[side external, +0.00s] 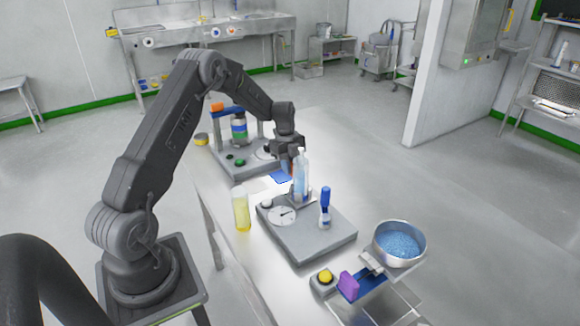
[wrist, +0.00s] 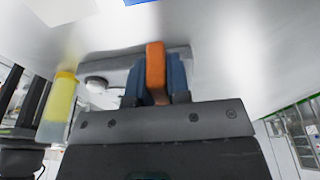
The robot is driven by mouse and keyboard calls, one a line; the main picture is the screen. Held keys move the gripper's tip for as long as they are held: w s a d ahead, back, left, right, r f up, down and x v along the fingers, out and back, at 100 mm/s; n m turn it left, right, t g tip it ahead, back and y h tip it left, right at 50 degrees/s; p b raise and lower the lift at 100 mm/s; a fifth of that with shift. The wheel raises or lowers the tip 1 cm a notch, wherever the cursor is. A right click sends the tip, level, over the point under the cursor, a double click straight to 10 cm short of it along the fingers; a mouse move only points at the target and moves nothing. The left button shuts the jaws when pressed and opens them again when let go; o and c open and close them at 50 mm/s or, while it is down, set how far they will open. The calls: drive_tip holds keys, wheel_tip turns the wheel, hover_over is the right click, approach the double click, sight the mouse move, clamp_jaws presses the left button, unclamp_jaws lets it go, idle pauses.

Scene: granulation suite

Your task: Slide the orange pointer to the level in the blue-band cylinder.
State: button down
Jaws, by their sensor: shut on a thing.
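My gripper (side external: 287,165) is low over the table, behind the clear bottle in the side view. In the wrist view its blue fingers (wrist: 155,75) are shut on an orange block (wrist: 155,62), which appears to be the pointer. In the side view the pointer is mostly hidden by the fingers and bottle. A clear upright bottle (side external: 301,178) with pale blue in it stands on the grey base. A banded container (side external: 239,130) with blue and green stands on the rear stand. I cannot tell which vessel is the blue-band cylinder, nor read its level.
A yellow cylinder (side external: 241,210) stands left of the grey dial base (side external: 310,238); it also shows in the wrist view (wrist: 60,105). A blue-topped bottle (side external: 325,207) stands on that base. A bowl of blue granules (side external: 399,244) is at front right. An orange piece (side external: 217,107) tops the rear stand.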

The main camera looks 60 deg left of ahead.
sight(292, 163)
drive_tip(key=shift+r, duration=2.9)
drive_tip(key=c, duration=1.1)
unclamp_jaws()
